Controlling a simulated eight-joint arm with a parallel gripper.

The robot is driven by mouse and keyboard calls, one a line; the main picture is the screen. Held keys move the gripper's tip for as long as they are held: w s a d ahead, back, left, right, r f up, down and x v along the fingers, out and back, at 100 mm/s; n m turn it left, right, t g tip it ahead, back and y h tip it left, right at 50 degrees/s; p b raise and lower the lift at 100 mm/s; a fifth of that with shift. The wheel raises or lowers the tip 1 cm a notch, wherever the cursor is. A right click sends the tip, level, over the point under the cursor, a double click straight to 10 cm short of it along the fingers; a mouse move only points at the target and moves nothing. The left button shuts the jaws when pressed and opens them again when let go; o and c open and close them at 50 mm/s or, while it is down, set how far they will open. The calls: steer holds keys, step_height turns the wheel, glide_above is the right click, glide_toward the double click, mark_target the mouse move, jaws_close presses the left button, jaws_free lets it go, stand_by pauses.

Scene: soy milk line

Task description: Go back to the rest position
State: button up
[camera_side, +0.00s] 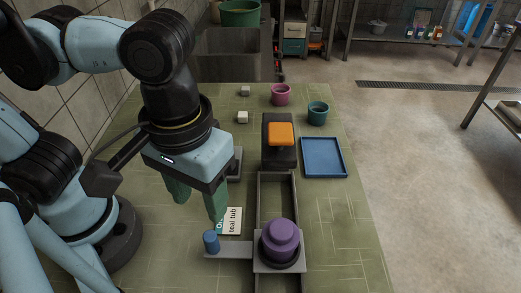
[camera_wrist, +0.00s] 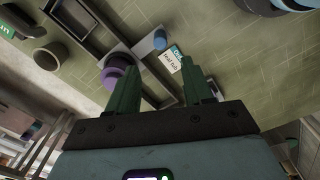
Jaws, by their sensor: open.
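My gripper (camera_side: 198,200) hangs over the green mat in the side view, with its two green fingers apart and nothing between them. It is left of the grey rail frame and close above the card. The fingers also show spread and empty in the wrist view (camera_wrist: 163,92). A white card reading "teal tub" (camera_side: 234,222) lies beside the right finger; it also shows in the wrist view (camera_wrist: 171,64). A blue knob (camera_side: 211,242) stands on a grey side arm near the card. A purple stepped round piece (camera_side: 280,240) sits on the grey carriage.
An orange-topped black unit (camera_side: 281,134) stands behind the rail (camera_side: 291,205). A blue tray (camera_side: 323,158), teal cup (camera_side: 318,113), pink cup (camera_side: 280,94) and two pale cubes (camera_side: 242,117) are farther back. The mat's right front is clear. A tiled wall rises at left.

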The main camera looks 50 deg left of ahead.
steer(key=w+a+f+m+t, duration=0.2)
steer(key=w+a+t, duration=0.5)
steer(key=w+a, duration=0.7)
steer(key=a+m, duration=0.1)
steer(key=a, duration=0.3)
steer(key=shift+w+f+m, duration=0.15)
steer(key=shift+w+m, duration=0.15)
steer(key=shift+w, duration=0.05)
